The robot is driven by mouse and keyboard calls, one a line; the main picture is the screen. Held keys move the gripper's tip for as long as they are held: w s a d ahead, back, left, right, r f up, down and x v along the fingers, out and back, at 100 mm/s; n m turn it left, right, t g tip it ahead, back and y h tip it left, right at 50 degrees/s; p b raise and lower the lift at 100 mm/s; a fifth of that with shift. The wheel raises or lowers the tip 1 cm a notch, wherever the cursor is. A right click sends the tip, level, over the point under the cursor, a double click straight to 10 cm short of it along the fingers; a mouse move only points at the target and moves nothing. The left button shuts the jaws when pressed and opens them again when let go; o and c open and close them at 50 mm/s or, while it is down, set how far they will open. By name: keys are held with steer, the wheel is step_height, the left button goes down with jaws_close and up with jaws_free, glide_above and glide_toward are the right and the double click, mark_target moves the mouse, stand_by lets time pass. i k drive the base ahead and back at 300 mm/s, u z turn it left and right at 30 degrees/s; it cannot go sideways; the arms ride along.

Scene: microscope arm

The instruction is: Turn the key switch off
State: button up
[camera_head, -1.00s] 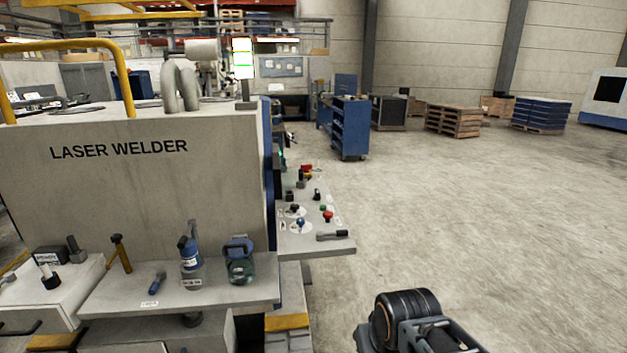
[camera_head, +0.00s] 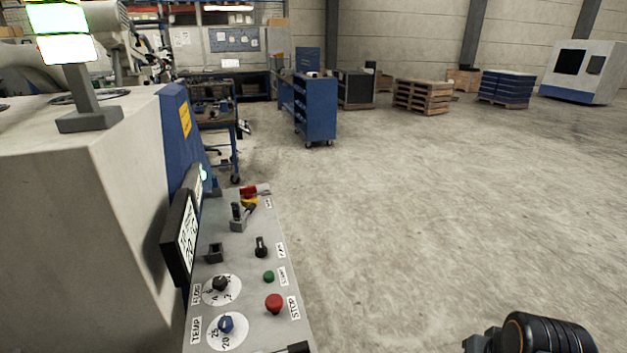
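The grey control panel (camera_head: 245,275) juts from the side of the welder. A small black upright switch (camera_head: 261,247) with a light tip stands on it, beside a label too small to read; it may be the key switch. Farther back are a dark lever-like control (camera_head: 240,215) on a grey block and a red and yellow switch (camera_head: 250,194). I cannot tell for sure which one is the key switch, nor its position. A dark rounded part of my arm shows at the lower right, well apart from the panel. My gripper fingers do not show.
The panel also carries a green button (camera_head: 268,277), a red stop button (camera_head: 274,302), a black dial (camera_head: 220,284) and a blue dial (camera_head: 226,324). A tilted screen (camera_head: 180,238) stands at its left. Open floor (camera_head: 420,210) lies right; a blue cart (camera_head: 315,110) stands beyond.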

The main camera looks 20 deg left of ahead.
mark_target(240, 226)
steer(key=u, duration=0.05)
steer(key=i, duration=1.45)
steer(key=u, duration=1.2)
steer(key=i, duration=0.9)
steer(key=u, duration=1.4)
steer(key=i, duration=0.25)
steer(key=u, duration=0.05)
